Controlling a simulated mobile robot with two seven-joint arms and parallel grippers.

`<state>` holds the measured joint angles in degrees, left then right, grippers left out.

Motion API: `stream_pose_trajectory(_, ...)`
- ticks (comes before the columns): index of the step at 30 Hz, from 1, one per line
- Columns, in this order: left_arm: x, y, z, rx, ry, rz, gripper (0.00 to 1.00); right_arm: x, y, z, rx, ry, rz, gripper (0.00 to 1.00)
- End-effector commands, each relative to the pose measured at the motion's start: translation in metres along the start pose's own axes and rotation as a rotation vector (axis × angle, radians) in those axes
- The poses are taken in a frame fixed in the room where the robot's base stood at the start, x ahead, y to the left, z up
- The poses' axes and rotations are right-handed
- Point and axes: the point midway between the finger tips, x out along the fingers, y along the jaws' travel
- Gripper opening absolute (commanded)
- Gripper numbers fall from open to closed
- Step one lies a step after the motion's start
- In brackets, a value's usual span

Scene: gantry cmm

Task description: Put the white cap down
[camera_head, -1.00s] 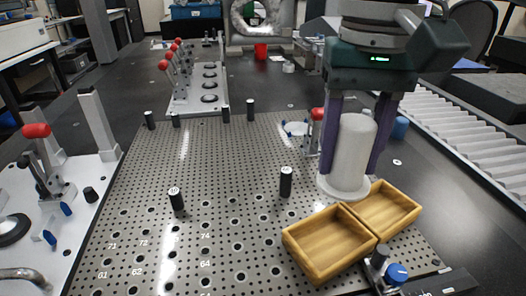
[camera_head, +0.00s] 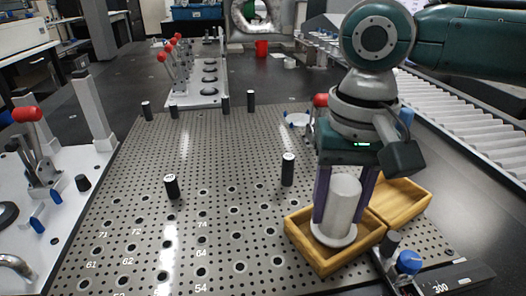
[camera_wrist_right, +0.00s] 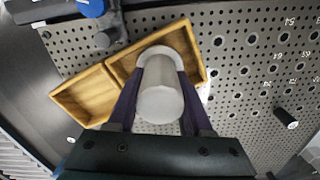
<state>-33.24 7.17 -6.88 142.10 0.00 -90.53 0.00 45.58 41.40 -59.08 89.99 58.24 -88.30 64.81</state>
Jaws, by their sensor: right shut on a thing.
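The white cap (camera_head: 342,208) is a pale cylinder with a wider flange at its lower end. My right gripper (camera_head: 340,205) is shut on it, with one purple finger on each side. The cap is upright, its flange inside or just above the left compartment of the wooden tray (camera_head: 303,245); I cannot tell whether it touches the floor. In the right wrist view the cap (camera_wrist_right: 160,100) sits between the fingers, over the compartment nearer the plate's holes. My left gripper is not in view.
The tray's other compartment (camera_head: 412,208) looks empty. A perforated plate (camera_head: 225,165) with several black pins lies to the left. A blue knob (camera_head: 409,262) stands just right of the tray. Red-handled clamps (camera_head: 172,55) and a roller conveyor (camera_head: 470,130) are farther off.

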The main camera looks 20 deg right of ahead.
Motion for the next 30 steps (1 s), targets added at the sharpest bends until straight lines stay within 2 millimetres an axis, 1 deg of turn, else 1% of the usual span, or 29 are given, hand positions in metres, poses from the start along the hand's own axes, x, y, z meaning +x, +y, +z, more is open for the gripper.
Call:
stream_pose_trajectory(3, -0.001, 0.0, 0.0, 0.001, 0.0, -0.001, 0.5, 0.003, 0.0, 0.0, -0.001, 0.0, -0.001, 0.0)
stream_pose_trajectory(4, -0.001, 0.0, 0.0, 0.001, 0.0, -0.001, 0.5, 0.003, 0.0, 0.0, -0.001, 0.001, -0.001, 0.54)
stream_pose_trajectory(11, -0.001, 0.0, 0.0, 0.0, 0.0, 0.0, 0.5, 0.003, 0.0, 0.0, 0.0, 0.0, -0.001, 0.8)
stream_pose_trajectory(20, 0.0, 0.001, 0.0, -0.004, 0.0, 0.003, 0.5, 0.0, 0.0, 0.0, 0.0, 0.001, 0.0, 0.81)
stream_pose_trajectory(23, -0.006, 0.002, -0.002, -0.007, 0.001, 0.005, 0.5, -0.013, -0.001, 0.0, 0.001, 0.001, -0.002, 0.81)
stream_pose_trajectory(26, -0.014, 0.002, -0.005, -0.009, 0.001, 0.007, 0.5, -0.034, -0.001, -0.001, 0.0, 0.002, -0.003, 0.81)
stream_pose_trajectory(30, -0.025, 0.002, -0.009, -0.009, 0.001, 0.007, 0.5, -0.068, -0.001, -0.001, -0.001, 0.002, -0.003, 0.81)
